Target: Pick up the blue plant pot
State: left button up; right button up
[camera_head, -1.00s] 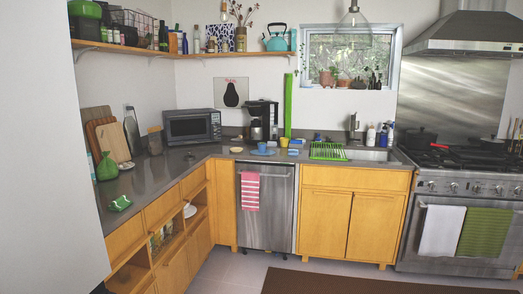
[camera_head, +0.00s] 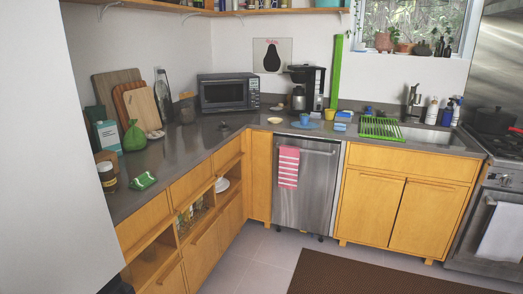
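No thing is clearly recognizable as a blue plant pot. Small blue items stand on the grey counter (camera_head: 262,118) above the dishwasher: a blue cup-like item (camera_head: 305,119) on what looks like a blue plate, and blue items (camera_head: 343,116) to the right of a yellow cup (camera_head: 330,114). They are too small to tell whether one is the pot. Several plant pots stand at the window, among them a terracotta one (camera_head: 383,41); none there looks clearly blue. Neither of my grippers is in view.
A white panel (camera_head: 50,150) fills the left edge. A microwave (camera_head: 228,92), coffee maker (camera_head: 306,88), green dish rack (camera_head: 380,127) and sink (camera_head: 430,136) line the counter. The dishwasher (camera_head: 305,190) is shut. Floor before the cabinets is clear, with a brown mat (camera_head: 370,275).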

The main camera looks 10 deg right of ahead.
aim_at(304, 118)
jog(key=i+z, duration=0.3)
jog(key=i, duration=1.9)
